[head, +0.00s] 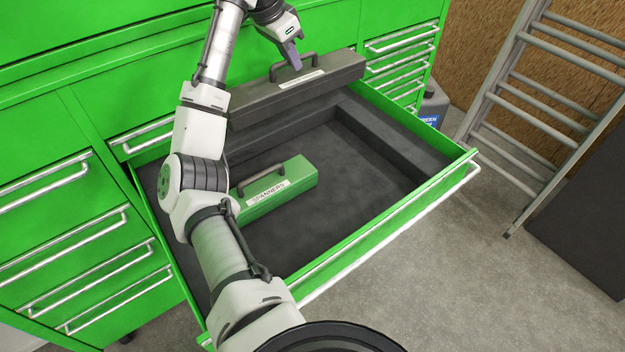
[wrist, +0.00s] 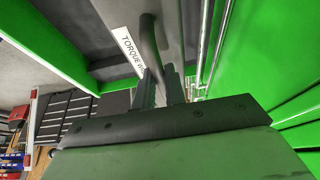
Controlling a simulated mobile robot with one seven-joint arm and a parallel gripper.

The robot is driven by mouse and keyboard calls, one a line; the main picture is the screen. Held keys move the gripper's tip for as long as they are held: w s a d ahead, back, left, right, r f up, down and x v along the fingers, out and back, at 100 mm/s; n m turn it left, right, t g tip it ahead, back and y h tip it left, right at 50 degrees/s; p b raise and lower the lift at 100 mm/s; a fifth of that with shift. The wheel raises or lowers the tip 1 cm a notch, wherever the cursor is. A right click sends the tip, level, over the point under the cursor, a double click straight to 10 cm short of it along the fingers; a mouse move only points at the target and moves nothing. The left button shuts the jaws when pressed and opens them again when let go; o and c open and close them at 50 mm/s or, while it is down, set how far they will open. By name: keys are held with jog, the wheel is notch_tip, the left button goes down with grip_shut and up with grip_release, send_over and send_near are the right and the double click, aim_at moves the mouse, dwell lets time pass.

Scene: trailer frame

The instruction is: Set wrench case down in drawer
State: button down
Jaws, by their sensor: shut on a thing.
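The wrench case (head: 335,78) is a long dark grey box with a black handle and a white label. In the wrist view the case (wrist: 178,30) carries a label that begins "TORQUE W". My gripper (head: 294,62) is shut on its handle from above. The case is level, over the back part of the open drawer (head: 395,226); I cannot tell whether its underside touches anything. The drawer is green with a dark grey lining. A green case (head: 285,190) labelled "SPANNERS" lies in its left middle. My arm hides part of the drawer's left side.
The drawer floor is bare right of and in front of the green case. Green cabinets with silver drawer handles (head: 50,185) stand behind and left. A ladder (head: 545,100) leans at the right, and a dark container (head: 434,103) stands beside the cabinet.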

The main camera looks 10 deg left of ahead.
aim_at(268, 95)
jog(key=shift+w+a+r, duration=0.1)
jog(key=shift+w+a, duration=0.1)
jog(key=shift+a, duration=0.2)
jog(key=shift+w+a+r, duration=0.1)
jog(key=shift+w+a, duration=0.05)
jog(key=shift+a, duration=0.25)
jog(key=shift+a+f, duration=0.15)
jog(key=shift+f, duration=0.1)
notch_tip(268, 95, down, 19)
jog(key=p, duration=0.2)
jog(key=shift+f+p, duration=0.15)
jog(key=shift+p, duration=0.25)
jog(key=c, duration=1.9)
grip_release()
jog(key=shift+f, duration=0.1)
jog(key=o, duration=0.4)
jog(key=shift+o, duration=0.2)
jog(key=b+v, duration=0.3)
jog(key=v, duration=0.9)
jog(key=shift+s, duration=0.1)
